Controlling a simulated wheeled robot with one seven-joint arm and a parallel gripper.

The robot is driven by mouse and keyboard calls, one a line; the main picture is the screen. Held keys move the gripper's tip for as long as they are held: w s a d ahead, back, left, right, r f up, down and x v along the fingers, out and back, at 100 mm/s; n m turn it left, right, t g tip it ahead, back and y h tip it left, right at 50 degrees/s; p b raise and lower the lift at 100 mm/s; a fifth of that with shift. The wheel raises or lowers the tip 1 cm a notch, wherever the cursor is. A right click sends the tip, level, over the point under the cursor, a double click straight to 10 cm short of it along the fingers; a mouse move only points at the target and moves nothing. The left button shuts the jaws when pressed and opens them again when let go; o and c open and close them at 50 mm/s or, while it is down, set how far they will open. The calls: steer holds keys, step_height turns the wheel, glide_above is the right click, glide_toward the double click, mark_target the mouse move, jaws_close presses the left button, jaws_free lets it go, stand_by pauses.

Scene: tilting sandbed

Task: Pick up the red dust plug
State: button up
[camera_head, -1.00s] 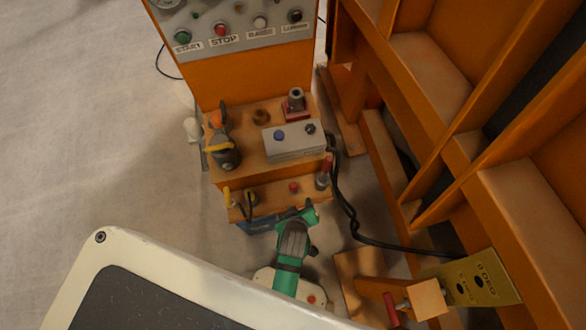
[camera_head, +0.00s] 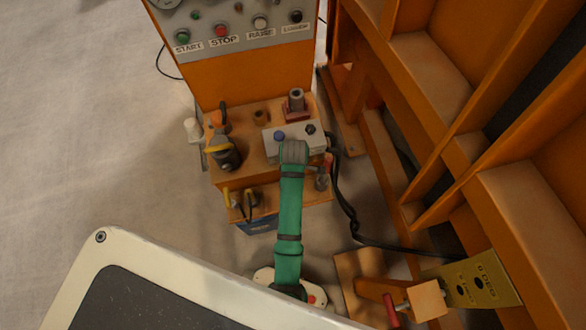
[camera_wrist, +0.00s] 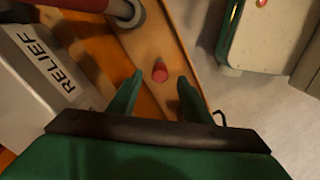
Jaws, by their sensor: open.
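The red dust plug (camera_wrist: 160,72) is a small red cylinder standing on the narrow wooden ledge (camera_wrist: 150,40) in the wrist view. My gripper (camera_wrist: 160,82) is open, its two green fingers apart, and the plug shows in the gap between their tips. No finger visibly touches the plug, and the height between them cannot be told. In the head view my green arm covers the plug, and the fingers are hidden there too.
The grey box marked RELIEF (camera_wrist: 50,75) is close left of my gripper. A metal cylinder (camera_wrist: 128,10) with a red handle stands ahead on the ledge. In the head view, black hoses (camera_head: 345,200) run right of the wooden bench (camera_head: 240,172), beside orange framework (camera_head: 440,130).

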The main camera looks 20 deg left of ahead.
step_height(320, 180, down, 9)
steer(key=shift+f, duration=0.1)
steer(key=shift+a, duration=0.1)
stand_by(0.4)
steer(key=shift+c, duration=0.3)
steer(key=c, duration=1.1)
